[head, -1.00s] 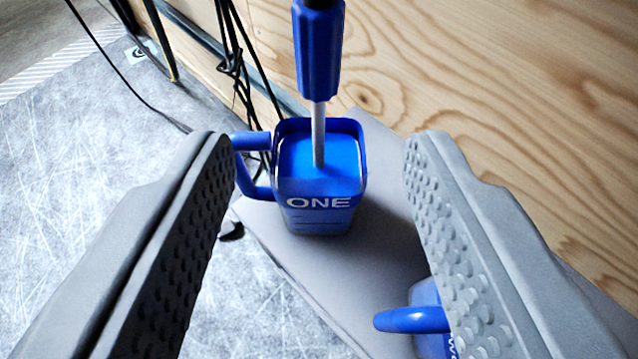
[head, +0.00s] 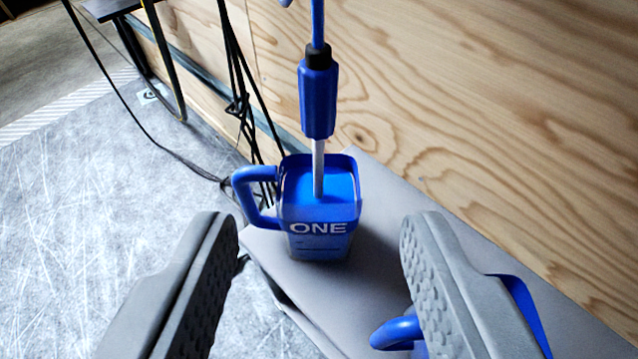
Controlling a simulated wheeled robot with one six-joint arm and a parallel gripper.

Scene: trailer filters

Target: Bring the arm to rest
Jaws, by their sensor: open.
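My gripper (head: 320,235) is open and empty in the head view, with one grey padded finger at the lower left and one at the lower right. Ahead of it, between the fingers in the picture, a blue square mug-like container marked "ONE" (head: 318,243) stands upright on a grey surface (head: 375,190). Its handle points left. A blue tool with a pale shaft (head: 318,100) stands upright with its lower end in the container. The fingers appear apart from both.
A second blue container with a handle (head: 397,331) is partly hidden behind the right finger. A plywood wall (head: 450,80) rises at the back right. Black cables (head: 240,100) hang at the back left. The scratched grey floor (head: 90,220) on the left is clear.

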